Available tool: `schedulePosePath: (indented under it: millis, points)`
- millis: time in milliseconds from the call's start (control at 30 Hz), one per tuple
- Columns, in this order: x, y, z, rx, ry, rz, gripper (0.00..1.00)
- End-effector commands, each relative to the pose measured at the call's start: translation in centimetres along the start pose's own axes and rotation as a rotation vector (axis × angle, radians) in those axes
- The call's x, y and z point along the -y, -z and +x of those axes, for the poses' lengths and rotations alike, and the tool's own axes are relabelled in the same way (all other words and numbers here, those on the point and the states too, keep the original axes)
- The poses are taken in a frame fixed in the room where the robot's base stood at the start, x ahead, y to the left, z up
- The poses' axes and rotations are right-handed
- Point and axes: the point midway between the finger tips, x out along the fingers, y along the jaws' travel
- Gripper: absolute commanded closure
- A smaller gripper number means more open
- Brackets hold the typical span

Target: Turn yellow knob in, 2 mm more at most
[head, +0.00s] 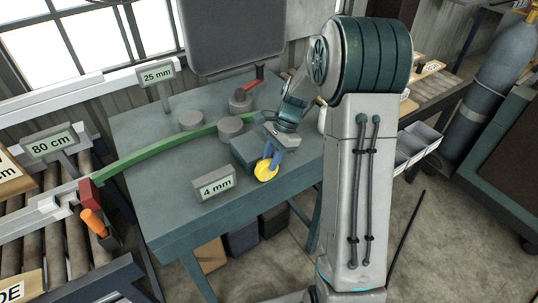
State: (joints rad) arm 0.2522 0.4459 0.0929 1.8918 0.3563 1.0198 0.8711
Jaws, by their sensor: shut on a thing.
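The yellow knob (266,171) is at the front of a blue-grey block (248,151) on the bench. My gripper (270,160) comes down from the upper right, and its blue fingers are shut on the knob's upper part. A green curved strip (170,145) runs from a red clamp (88,194) at the left to the grey round posts on the bench. A sign reading "4 mm" (213,185) stands left of the knob. Whether the knob's shaft or the block touches the strip is hidden or too small to tell.
A sign reading "25 mm" (157,74) stands at the bench's back left, and one reading "80 cm" (50,144) by the roller table. Grey round posts (191,120) and a red-handled part (250,84) stand behind the block. The bench top (150,190) is clear at front left.

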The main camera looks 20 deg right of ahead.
Motion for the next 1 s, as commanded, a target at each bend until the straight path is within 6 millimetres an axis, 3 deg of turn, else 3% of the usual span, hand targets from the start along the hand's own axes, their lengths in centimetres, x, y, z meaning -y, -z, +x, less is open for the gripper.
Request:
schedulePosePath:
  millis: [1000]
  points:
    - [0.1,3.6,1.6,0.909,0.007,0.000,0.98]
